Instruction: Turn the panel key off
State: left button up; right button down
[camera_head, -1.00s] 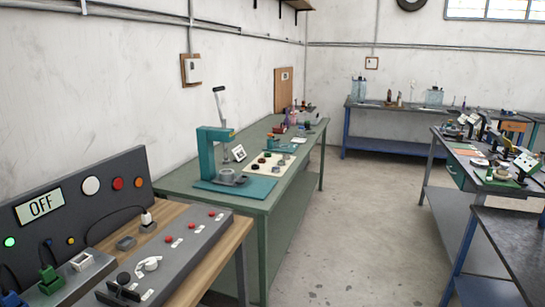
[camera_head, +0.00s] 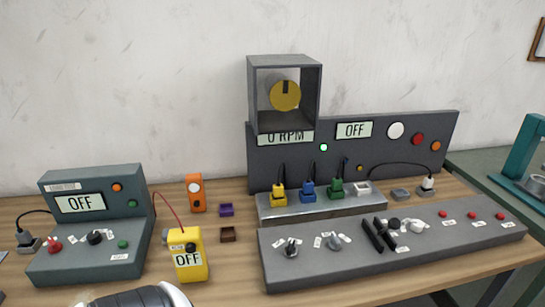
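A long grey control panel (camera_head: 460,237) lies on the wooden bench. It carries two small rotary knobs at its left end, a dark one (camera_head: 290,248) and a grey one (camera_head: 333,242). Two black bar handles (camera_head: 377,235) stand near its middle, with a white round control (camera_head: 413,225) to their right. I cannot tell for sure which control is the key. The upright board (camera_head: 287,160) behind shows a lit display reading OFF (camera_head: 354,130) and a green light (camera_head: 323,147). Neither gripper is in view; only a black and white part of my arm shows at the bottom left.
A second control box (camera_head: 130,225) reading OFF stands at the left, beside a yellow meter (camera_head: 190,267) reading OFF. Colored plugs sit in a metal strip (camera_head: 322,207) behind the panel. An open grey housing (camera_head: 258,95) with a yellow dial rises behind. Bare wood lies in front.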

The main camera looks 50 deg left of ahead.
aim_at(291, 251)
jog(key=u, duration=1.5)
